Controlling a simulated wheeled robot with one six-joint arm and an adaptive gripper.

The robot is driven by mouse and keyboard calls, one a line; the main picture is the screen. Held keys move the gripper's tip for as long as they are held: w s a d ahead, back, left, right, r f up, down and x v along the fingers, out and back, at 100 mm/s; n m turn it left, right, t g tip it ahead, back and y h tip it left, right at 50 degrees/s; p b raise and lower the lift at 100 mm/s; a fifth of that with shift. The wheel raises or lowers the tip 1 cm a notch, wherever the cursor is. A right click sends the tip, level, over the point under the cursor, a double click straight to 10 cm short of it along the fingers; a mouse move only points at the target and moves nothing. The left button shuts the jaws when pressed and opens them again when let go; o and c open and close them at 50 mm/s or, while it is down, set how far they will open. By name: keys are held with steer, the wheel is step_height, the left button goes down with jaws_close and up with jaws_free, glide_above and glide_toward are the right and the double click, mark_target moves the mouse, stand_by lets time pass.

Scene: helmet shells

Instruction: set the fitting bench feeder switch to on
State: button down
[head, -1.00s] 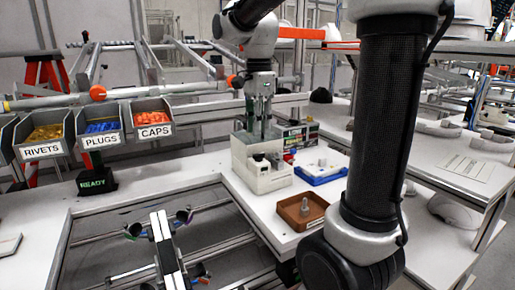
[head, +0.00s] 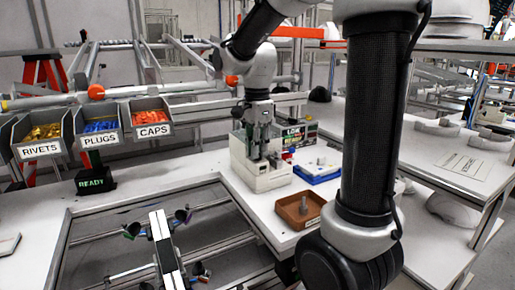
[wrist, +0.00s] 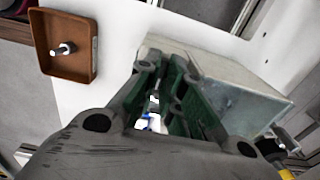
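The light box-shaped feeder unit (head: 262,178) stands on the white bench in the head view. Its pale top and side also show in the wrist view (wrist: 245,92). My gripper (head: 264,153) points down at the top of this unit, among the dark fittings there. Its green-padded fingers (wrist: 170,75) stand a little apart in the wrist view, with nothing seen held between them. I cannot make out the switch or its setting; the gripper covers that part. Contact cannot be told. A small display (head: 294,133) behind the unit shows green letters that look like LOW.
A brown tray (head: 282,211) with a grey peg and a blue-edged tray (head: 334,171) lie beside the unit. Bins of rivets (head: 21,150), plugs (head: 84,141) and caps (head: 171,131) stand left, above a READY sign (head: 94,187). An open frame lies in front.

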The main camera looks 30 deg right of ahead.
steer(key=shift+n, duration=0.3)
steer(key=n, duration=0.3)
steer(key=shift+n, duration=2)
steer(key=c, duration=1.8)
jaws_free()
